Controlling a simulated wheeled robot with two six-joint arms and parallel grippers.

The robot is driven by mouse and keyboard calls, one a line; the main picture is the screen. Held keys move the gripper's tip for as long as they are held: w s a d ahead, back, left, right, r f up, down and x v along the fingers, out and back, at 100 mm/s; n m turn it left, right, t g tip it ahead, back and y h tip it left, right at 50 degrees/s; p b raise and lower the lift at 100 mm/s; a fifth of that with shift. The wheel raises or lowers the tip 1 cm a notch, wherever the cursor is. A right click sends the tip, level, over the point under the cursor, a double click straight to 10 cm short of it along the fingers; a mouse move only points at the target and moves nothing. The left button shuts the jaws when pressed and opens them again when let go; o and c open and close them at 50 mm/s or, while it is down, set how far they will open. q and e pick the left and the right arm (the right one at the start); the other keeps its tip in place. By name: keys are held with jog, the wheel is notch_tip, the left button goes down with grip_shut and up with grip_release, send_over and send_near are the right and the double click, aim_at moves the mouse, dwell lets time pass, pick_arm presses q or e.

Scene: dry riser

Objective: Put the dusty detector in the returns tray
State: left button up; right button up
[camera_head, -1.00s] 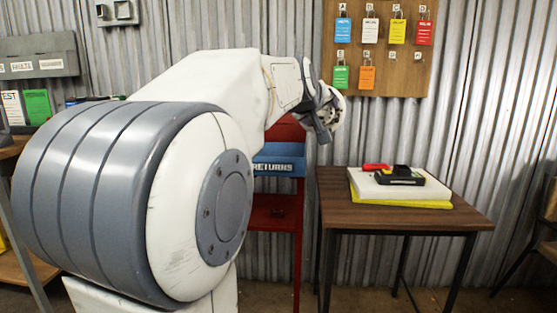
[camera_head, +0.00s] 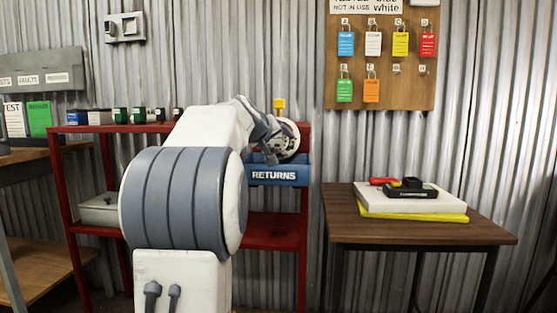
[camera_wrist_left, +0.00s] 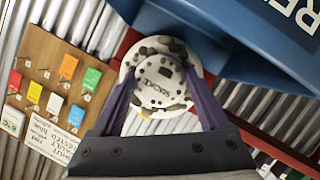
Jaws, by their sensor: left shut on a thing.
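The dusty detector (camera_head: 288,138) is a round white disc with brown dirt patches. It also shows in the left wrist view (camera_wrist_left: 160,88), its marked face toward the camera. My left gripper (camera_head: 270,146) is shut on it, with a dark finger on each side of its rim in the wrist view. The blue returns tray (camera_head: 278,174), lettered RETURNS, is on the red rack. In the head view the detector appears just above the tray's front. In the wrist view the tray (camera_wrist_left: 240,40) lies beside the detector at upper right. The tray's inside is hidden. My right gripper is not in view.
The red rack (camera_head: 268,232) carries several small boxes on its top shelf and a yellow item (camera_head: 279,104) above the tray. A wooden table (camera_head: 420,229) at right holds a white slab (camera_head: 400,199) with tools. A tag board (camera_head: 385,55) hangs on the corrugated wall.

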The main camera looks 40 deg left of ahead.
aim_at(280, 154)
pick_arm(q)
jog(key=shift+f+b, duration=1.05)
jog(key=shift+f, duration=0.65)
jog(key=shift+f+b, duration=0.35)
jog(key=o, duration=1.2)
jog(key=shift+r, duration=0.1)
jog(key=shift+r+p, duration=0.15)
jog(key=shift+p, duration=0.2)
jog(key=shift+s+d+r, duration=0.1)
jog(key=shift+s+r, duration=0.1)
jog(key=shift+s, duration=0.1)
jog(key=p+v, duration=0.1)
jog(key=v, duration=1)
jog(key=shift+s, duration=0.15)
jog(key=shift+d, duration=0.15)
